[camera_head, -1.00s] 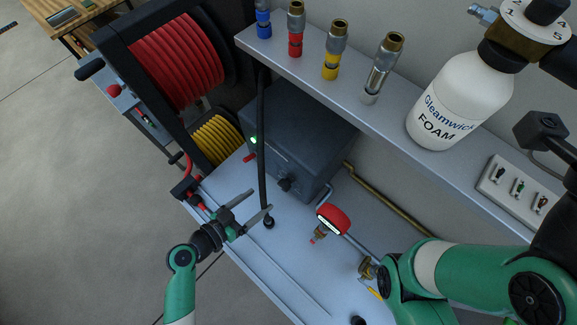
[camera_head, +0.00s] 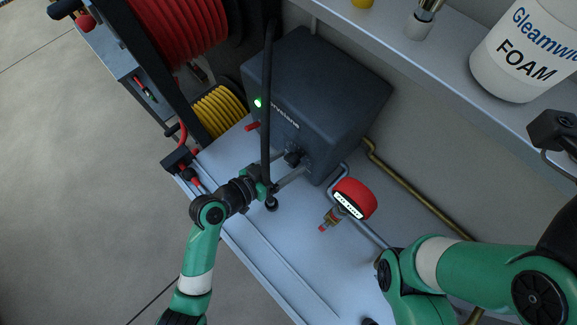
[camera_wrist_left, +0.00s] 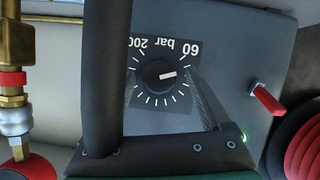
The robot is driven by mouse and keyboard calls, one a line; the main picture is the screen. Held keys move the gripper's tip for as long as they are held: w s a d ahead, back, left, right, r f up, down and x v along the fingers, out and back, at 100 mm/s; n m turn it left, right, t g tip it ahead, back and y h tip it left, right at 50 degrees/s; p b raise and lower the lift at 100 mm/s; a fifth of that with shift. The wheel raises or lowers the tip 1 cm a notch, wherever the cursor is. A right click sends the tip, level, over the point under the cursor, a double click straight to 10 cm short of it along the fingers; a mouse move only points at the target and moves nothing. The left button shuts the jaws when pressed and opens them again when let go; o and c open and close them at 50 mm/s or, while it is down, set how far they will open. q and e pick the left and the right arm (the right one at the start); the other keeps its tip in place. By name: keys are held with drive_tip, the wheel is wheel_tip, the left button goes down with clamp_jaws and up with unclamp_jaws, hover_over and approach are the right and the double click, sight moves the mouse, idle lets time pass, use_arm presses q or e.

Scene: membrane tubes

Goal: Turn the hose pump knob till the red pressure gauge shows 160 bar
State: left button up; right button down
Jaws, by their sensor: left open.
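The hose pump (camera_head: 318,95) is a dark grey box on the bench with a small green light. Its black knob (camera_head: 293,157) is on the front face. In the left wrist view the knob (camera_wrist_left: 157,74) has a white pointer aimed right, near the 60 end of an upside-down bar scale. My left gripper (camera_head: 294,165) is open, its fingers either side of the knob; contact cannot be told. The red pressure gauge (camera_head: 356,197) stands right of the pump; its digits are too small to read. My right gripper is out of view.
A black upright rod (camera_head: 267,90) passes close to my left gripper. A red lever (camera_wrist_left: 267,100) sticks out beside the scale. Brass pipe (camera_head: 415,195) runs behind the gauge. A yellow hose reel (camera_head: 218,110) is left of the pump. A shelf (camera_head: 400,50) overhangs at the back.

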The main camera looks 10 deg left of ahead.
use_arm(q)
drive_tip(key=shift+w+d+f, duration=0.15)
drive_tip(key=shift+w+d, duration=0.2)
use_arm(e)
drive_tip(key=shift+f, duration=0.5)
use_arm(q)
drive_tip(key=shift+c, duration=0.3)
clamp_jaws()
drive_tip(key=shift+s+d+f+m+t+y+b, duration=0.1)
drive_tip(key=shift+m+t+y+b, duration=0.25)
drive_tip(key=shift+m, duration=0.25)
drive_tip(key=shift+m+t+y, duration=0.35)
drive_tip(key=shift+m+y, duration=0.2)
drive_tip(key=shift+m, duration=0.25)
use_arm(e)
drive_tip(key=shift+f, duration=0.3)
use_arm(q)
drive_tip(key=shift+o, duration=0.3)
unclamp_jaws()
